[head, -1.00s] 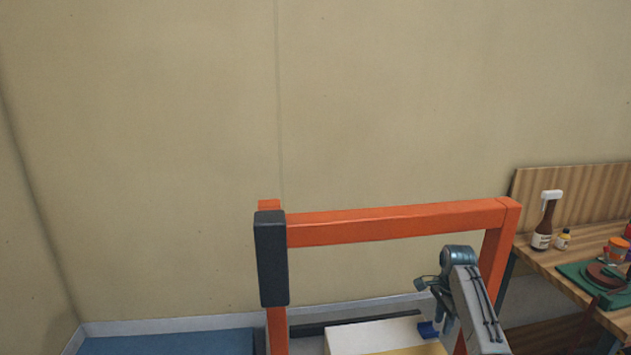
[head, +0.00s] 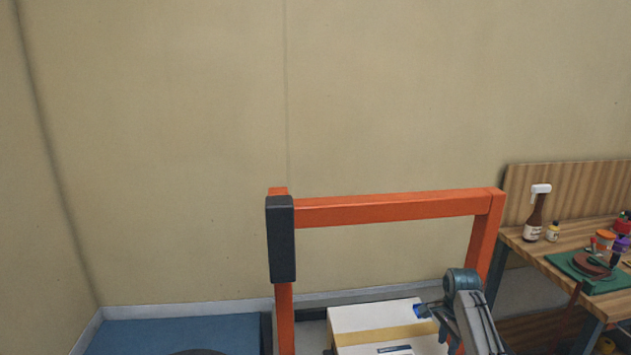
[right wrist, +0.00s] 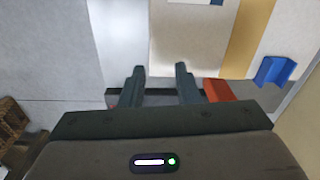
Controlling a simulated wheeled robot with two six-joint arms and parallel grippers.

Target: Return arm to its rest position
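My right arm (head: 468,305) comes up from the bottom of the head view, in front of the orange frame's right post. In the right wrist view, my right gripper (right wrist: 158,72) has its two dark fingers apart with nothing between them. The head view does not show its fingers clearly. A white box (head: 375,318) with a tan band is beyond the fingers, and it also shows in the right wrist view (right wrist: 205,40). My left arm and gripper are out of view.
An orange frame (head: 390,208) with a dark pad (head: 281,240) on its left post stands around the box in the picture. A blue piece (right wrist: 272,70) sits by the box. A workbench (head: 540,250) with bottles is at right, a blue surface (head: 180,335) at lower left.

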